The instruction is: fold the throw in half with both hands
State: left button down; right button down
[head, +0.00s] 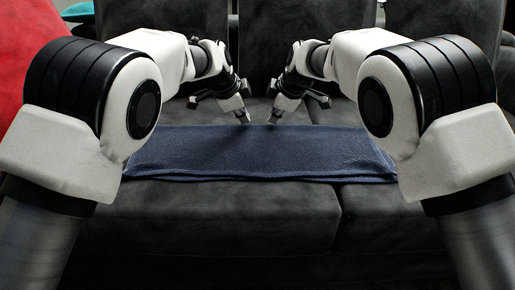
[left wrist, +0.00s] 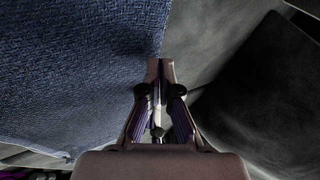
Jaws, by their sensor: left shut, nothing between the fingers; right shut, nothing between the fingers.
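The dark blue throw (head: 255,155) lies on the sofa seat as a wide, low strip, with layered edges along its front. Both its ends are partly hidden behind my arms. In the left wrist view the throw (left wrist: 80,70) fills the left side, its woven texture close to the camera. My left gripper (head: 244,120) is shut and empty at the throw's back edge; it also shows in the left wrist view (left wrist: 158,65), beside the cloth edge. My right gripper (head: 273,120) is shut and empty close beside it, also at the back edge. I cannot tell whether either touches the cloth.
The dark grey sofa seat (head: 220,215) extends in front of the throw, with a seam between cushions right of centre. Grey back cushions (head: 290,40) stand behind the grippers. A red cushion (head: 28,45) is at the far left. The front seat area is clear.

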jog(key=shift+r, duration=0.15)
pick_arm(q)
jog(key=shift+f, duration=0.35)
pick_arm(e)
jog(key=shift+r, duration=0.2)
jog(key=shift+f, duration=0.2)
jog(key=shift+f, duration=0.25)
